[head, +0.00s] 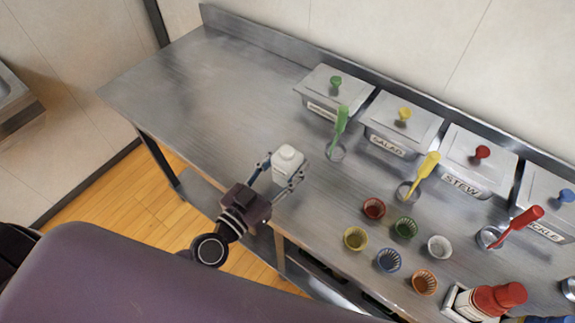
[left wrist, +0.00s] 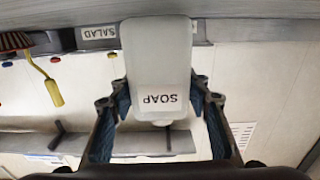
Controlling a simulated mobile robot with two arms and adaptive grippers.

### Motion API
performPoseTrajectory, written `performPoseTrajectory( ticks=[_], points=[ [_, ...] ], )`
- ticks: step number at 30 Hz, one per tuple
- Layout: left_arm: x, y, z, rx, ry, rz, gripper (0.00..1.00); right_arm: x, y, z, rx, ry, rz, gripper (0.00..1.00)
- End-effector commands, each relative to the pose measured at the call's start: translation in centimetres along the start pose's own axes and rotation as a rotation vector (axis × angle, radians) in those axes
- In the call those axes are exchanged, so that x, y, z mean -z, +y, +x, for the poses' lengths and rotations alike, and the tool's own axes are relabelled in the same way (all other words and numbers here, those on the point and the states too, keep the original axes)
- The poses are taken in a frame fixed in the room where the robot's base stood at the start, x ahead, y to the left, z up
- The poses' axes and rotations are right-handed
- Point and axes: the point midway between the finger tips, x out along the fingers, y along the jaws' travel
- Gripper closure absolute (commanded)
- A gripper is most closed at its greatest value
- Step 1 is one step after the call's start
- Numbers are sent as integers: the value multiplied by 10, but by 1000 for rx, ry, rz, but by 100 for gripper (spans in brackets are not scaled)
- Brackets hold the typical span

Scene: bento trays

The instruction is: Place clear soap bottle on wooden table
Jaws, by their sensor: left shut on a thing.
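A whitish, cloudy soap bottle (head: 288,158) is between the fingers of my left gripper (head: 279,176), at the front edge of a grey metal table (head: 195,85). The left gripper is shut on the bottle. In the left wrist view the picture is upside down, and the bottle (left wrist: 157,60) shows its SOAP label between the two fingers (left wrist: 160,100). I cannot tell whether its base touches the table. My right gripper is not in view.
Lidded metal tubs (head: 335,93) line the back, with coloured ladles (head: 342,120) before them. Several small coloured cups (head: 374,208) stand to the right, and a holder with red-capped bottles (head: 499,298) is at the lower right. The table's left part is clear.

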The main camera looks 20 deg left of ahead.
Motion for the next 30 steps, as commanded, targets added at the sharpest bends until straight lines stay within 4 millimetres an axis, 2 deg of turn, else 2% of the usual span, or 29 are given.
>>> performPoseTrajectory(
  ticks=[12,13,17,30],
  points=[
    [-4,0,0,0,2,-1,80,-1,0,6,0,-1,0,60],
    [-4,0,0,0,1,-1,55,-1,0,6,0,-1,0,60],
    [-3,0,0,0,1,-1,41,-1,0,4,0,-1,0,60],
    [2,0,0,0,1,0,39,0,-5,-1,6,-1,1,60]
  ],
)
